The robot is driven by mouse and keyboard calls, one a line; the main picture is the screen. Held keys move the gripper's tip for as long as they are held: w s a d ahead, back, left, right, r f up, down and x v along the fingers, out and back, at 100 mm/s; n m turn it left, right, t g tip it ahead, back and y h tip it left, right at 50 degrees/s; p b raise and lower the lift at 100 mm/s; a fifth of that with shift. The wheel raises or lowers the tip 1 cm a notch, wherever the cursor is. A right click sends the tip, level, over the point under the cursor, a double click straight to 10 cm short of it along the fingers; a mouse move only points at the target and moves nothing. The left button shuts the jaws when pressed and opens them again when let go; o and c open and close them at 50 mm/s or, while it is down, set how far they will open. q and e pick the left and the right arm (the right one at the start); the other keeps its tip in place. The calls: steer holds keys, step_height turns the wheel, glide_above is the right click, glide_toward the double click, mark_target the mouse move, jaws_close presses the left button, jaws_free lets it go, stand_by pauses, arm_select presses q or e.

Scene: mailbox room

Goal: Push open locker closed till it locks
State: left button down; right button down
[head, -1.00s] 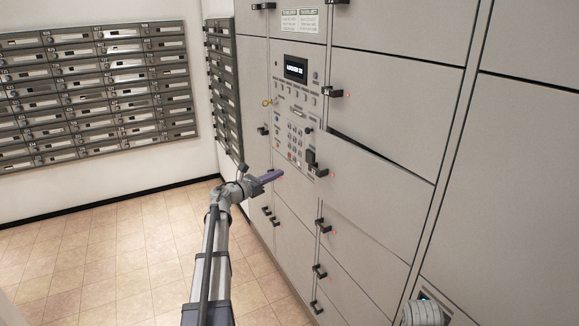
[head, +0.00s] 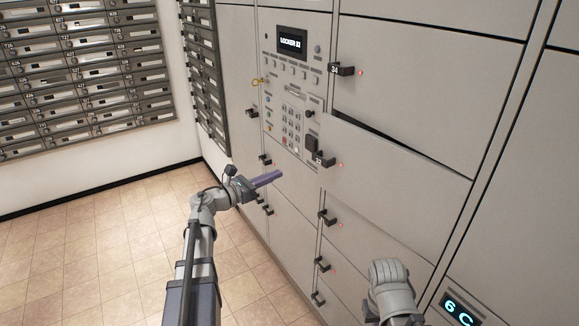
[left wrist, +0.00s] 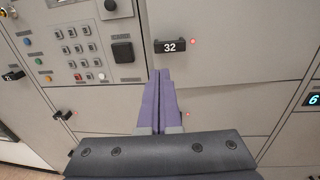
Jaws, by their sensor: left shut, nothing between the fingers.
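The locker 32 door (head: 400,182) is a wide grey panel, slightly ajar, with a dark gap along its top edge. Its black handle, marked 32 (head: 322,160), is at the panel's left edge beside a red light; it also shows in the left wrist view (left wrist: 170,47). My left gripper (head: 277,176) has purple fingers, shut and empty. In the left wrist view its fingertips (left wrist: 160,74) appear just below the 32 handle. I cannot tell whether they touch anything. A grey part of my right arm shows at lower right; its fingers are not visible.
The control panel (head: 290,92) with a screen reading LOCKER 32 and a keypad is left of the door. Closed lockers with black handles surround it. Mailboxes (head: 85,65) line the left wall. The tiled floor (head: 95,245) is clear.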

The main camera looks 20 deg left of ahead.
arm_select(q)
glide_toward(318, 153)
steer(key=x, duration=0.2)
steer(key=f+x, duration=0.1)
steer(key=x, duration=0.1)
steer(key=shift+w+d, duration=0.3)
steer(key=shift+m+g+h, duration=0.6)
steer(key=shift+m+h, duration=0.1)
steer(key=shift+h, duration=0.2)
steer(key=w, duration=0.1)
steer(key=w+d, duration=0.1)
steer(key=w, duration=0.1)
steer(key=w+d, duration=0.1)
steer(key=w, duration=0.1)
steer(key=shift+w+d, duration=0.1)
steer(key=shift+w, duration=0.15)
steer(key=shift+s+r, duration=0.15)
steer(key=shift+r, duration=0.05)
